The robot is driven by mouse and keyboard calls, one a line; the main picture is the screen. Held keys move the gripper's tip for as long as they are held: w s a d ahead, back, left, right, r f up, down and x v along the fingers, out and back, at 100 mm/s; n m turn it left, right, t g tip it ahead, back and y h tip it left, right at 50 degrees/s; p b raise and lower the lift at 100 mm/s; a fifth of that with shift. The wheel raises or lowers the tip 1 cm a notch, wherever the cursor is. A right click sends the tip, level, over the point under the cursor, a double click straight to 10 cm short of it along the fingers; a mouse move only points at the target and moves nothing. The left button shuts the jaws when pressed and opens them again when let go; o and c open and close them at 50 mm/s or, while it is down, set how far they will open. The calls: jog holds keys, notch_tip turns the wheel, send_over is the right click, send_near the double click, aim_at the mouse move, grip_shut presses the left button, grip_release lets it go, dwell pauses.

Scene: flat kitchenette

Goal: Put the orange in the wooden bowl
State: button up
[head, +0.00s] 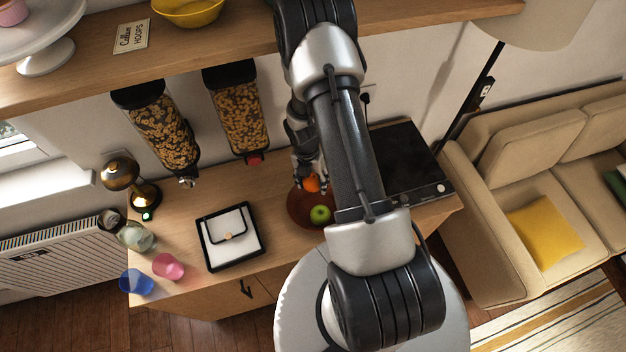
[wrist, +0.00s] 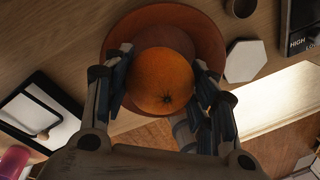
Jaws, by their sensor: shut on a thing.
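The orange (wrist: 160,82) is between the two fingers of my gripper (wrist: 165,90) in the wrist view, and the fingers are shut on it. In the head view the orange (head: 312,183) shows at the end of my gripper (head: 311,178), over the back part of the wooden bowl. The wooden bowl (head: 299,213) is reddish brown and stands on the counter, partly hidden by my arm. A green apple (head: 320,214) is in the bowl. In the wrist view the bowl (wrist: 205,38) lies behind the orange. I cannot tell whether the orange touches it.
A black hob (head: 405,160) is right of the bowl. A black-framed tray (head: 230,237) is to its left. A pink cup (head: 168,266), a blue cup (head: 136,282) and a lamp (head: 121,174) stand further left. Cereal dispensers (head: 239,110) hang above the counter.

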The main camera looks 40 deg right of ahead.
jog(key=b, duration=0.3)
send_over(313, 200)
jog(key=shift+f, duration=2.4)
jog(key=shift+f+b, duration=0.6)
jog(key=shift+f, duration=0.15)
jog(key=o, duration=1.2)
jog(key=shift+r, duration=0.1)
jog(key=r, duration=0.8)
jog(key=w+r, duration=0.1)
jog(key=r, duration=0.2)
jog(key=shift+a+r, duration=0.35)
jog(key=shift+r, duration=0.05)
jog(key=shift+r, duration=0.1)
